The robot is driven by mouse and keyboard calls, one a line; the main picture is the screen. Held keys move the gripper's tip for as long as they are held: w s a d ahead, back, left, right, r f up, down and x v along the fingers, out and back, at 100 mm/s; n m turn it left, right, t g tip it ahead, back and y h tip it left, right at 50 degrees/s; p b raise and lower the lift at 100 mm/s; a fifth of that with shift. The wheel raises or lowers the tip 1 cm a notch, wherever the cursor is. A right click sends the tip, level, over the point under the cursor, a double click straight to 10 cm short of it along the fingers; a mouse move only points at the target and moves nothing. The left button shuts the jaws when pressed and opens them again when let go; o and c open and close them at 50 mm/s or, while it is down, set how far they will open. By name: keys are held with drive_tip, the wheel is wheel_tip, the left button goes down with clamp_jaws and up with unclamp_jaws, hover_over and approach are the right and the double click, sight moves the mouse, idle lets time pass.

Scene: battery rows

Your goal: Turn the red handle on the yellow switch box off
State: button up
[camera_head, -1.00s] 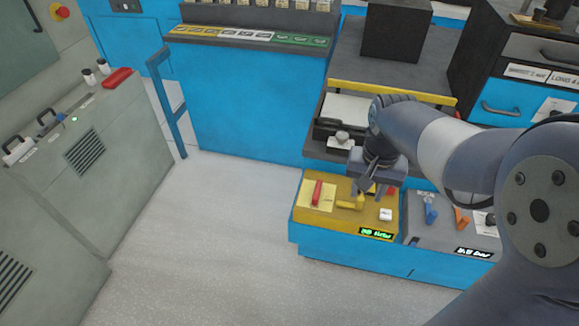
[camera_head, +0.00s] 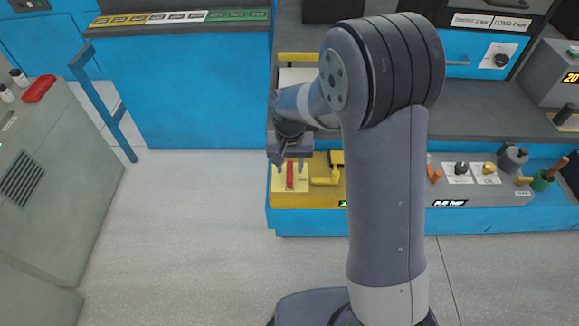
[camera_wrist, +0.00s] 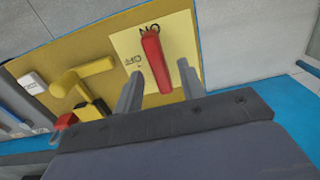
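The yellow switch box (camera_head: 315,201) sits on a blue bench below my arm. The red handle (camera_head: 290,176) stands on its pale label plate (camera_wrist: 178,45); it also shows in the wrist view (camera_wrist: 155,62). One end of the handle lies at the ON mark, and the OFF mark (camera_wrist: 133,61) is to its left. My gripper (camera_head: 290,163) is open, with its two fingers (camera_wrist: 160,86) on either side of the handle. In the wrist view gaps show between handle and fingers. The handle's near end is close to the gripper body; I cannot tell whether they touch.
A yellow lever (camera_head: 327,179) stands on the same box, right of the red handle. A grey panel with knobs (camera_head: 480,190) is further right, partly behind my arm. A grey cabinet (camera_head: 50,170) stands at the left. The floor (camera_head: 190,240) between is clear.

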drive_tip(key=shift+f, duration=0.7)
drive_tip(key=shift+c, duration=0.6)
clamp_jaws()
